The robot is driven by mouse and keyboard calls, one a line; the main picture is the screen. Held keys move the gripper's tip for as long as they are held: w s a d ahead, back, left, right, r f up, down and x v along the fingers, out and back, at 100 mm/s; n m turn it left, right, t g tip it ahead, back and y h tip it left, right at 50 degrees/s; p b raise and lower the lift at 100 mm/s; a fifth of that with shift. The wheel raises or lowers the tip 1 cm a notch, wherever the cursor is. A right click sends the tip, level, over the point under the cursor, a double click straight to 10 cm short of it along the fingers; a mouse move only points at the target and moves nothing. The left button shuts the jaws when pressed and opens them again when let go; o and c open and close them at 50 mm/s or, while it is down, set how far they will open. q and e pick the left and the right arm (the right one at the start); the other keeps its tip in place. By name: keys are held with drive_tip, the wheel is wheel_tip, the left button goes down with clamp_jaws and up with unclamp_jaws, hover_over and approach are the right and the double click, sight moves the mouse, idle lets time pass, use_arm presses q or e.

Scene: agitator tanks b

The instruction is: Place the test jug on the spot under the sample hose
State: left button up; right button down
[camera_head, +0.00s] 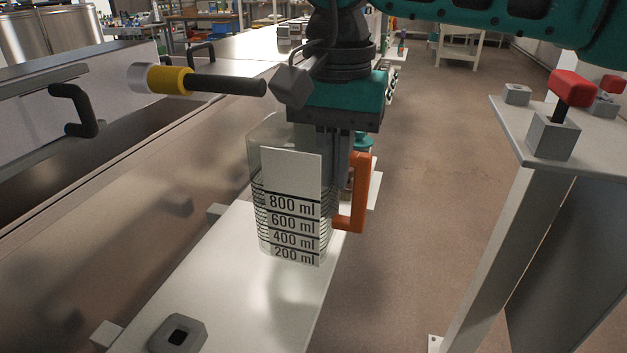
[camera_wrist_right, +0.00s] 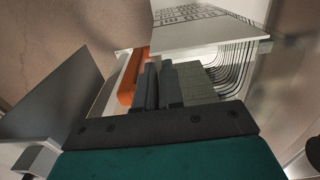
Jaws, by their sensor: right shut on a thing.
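The test jug (camera_head: 290,205) is clear, with a white label marked 200 to 800 ml and an orange handle (camera_head: 358,190). My right gripper (camera_head: 335,160) points down and is shut on the jug at its handle side. The jug looks upright above a narrow white shelf (camera_head: 235,290); I cannot tell whether its base touches. In the right wrist view the fingers (camera_wrist_right: 158,90) lie between the orange handle (camera_wrist_right: 128,82) and the ribbed jug wall (camera_wrist_right: 240,62). A black hose-like pipe (camera_head: 228,85) with a yellow collar juts from the left, behind the jug. My left gripper is out of view.
A long metal tank side with black handles (camera_head: 80,110) runs along the left. A grey stand with a red-topped lever (camera_head: 572,90) is on the right. Open floor (camera_head: 430,180) lies between.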

drive_tip(key=shift+w+a, duration=0.2)
drive_tip(key=shift+a, duration=0.3)
drive_tip(key=shift+w+a, duration=0.15)
drive_tip(key=shift+a, duration=0.3)
drive_tip(key=shift+w+a+f, duration=0.1)
drive_tip(key=shift+a+f, duration=0.05)
drive_tip(key=shift+a, duration=0.1)
wheel_tip(320, 180, down, 3)
drive_tip(key=shift+r, duration=0.1)
drive_tip(key=shift+f, duration=0.2)
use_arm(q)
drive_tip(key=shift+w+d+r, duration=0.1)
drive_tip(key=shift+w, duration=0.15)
